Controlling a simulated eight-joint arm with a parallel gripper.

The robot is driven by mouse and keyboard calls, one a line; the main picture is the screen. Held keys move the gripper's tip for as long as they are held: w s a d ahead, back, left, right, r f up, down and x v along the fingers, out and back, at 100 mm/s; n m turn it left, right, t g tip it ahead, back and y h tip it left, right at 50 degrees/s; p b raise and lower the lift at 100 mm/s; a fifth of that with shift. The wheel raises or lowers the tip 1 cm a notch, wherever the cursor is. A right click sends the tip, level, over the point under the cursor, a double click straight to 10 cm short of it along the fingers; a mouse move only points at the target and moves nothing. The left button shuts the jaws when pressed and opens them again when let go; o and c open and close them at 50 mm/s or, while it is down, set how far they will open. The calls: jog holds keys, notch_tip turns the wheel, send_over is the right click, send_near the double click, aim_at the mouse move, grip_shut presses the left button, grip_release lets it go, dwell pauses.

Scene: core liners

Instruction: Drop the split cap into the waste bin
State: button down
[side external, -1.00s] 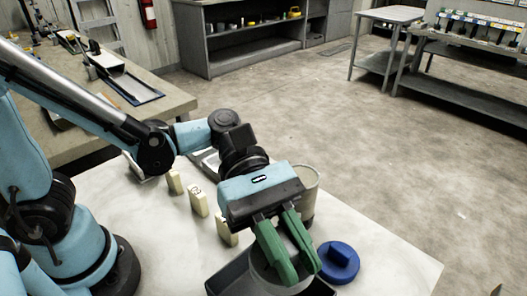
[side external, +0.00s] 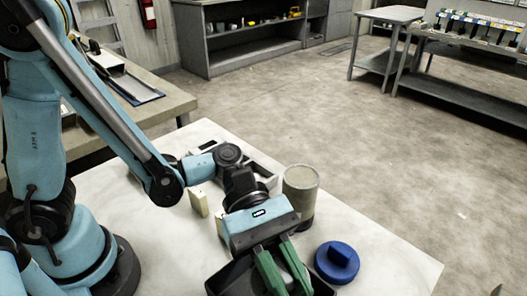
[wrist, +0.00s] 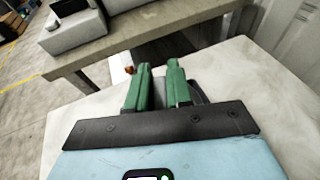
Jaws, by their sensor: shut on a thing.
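My gripper (side external: 284,284) is low over a dark open box (side external: 221,279) at the bottom of the side external view, its green fingers reaching into it; this looks like the waste bin. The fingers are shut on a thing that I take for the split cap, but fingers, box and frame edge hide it. In the wrist view the green fingers (wrist: 160,74) stand a short gap apart, and the held thing cannot be made out clearly. A blue round cap with a raised grip (side external: 338,262) lies on the white table just right of the box.
A grey speckled cylinder (side external: 300,192) stands upright behind the gripper. Cream blocks (side external: 199,200) stand to the left, near my arm. A pale tray (side external: 264,168) lies farther back. The white table (side external: 378,246) is clear at the right.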

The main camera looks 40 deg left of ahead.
jog(key=c, duration=0.9)
grip_release()
jog(key=shift+c, duration=0.2)
jog(key=shift+a, duration=0.1)
jog(key=v, duration=1.2)
jog(key=w+a+m+t+y, duration=0.3)
jog(key=a+m+t+y, duration=0.2)
jog(key=a+m+y, duration=0.2)
jog(key=w+a+f+m+t+y, duration=0.1)
jog(key=w+a+m+t+y, duration=0.2)
jog(key=a+m+t+y, duration=0.3)
jog(key=a+m+y, duration=0.1)
jog(key=a, duration=0.3)
jog(key=shift+f+m, duration=0.3)
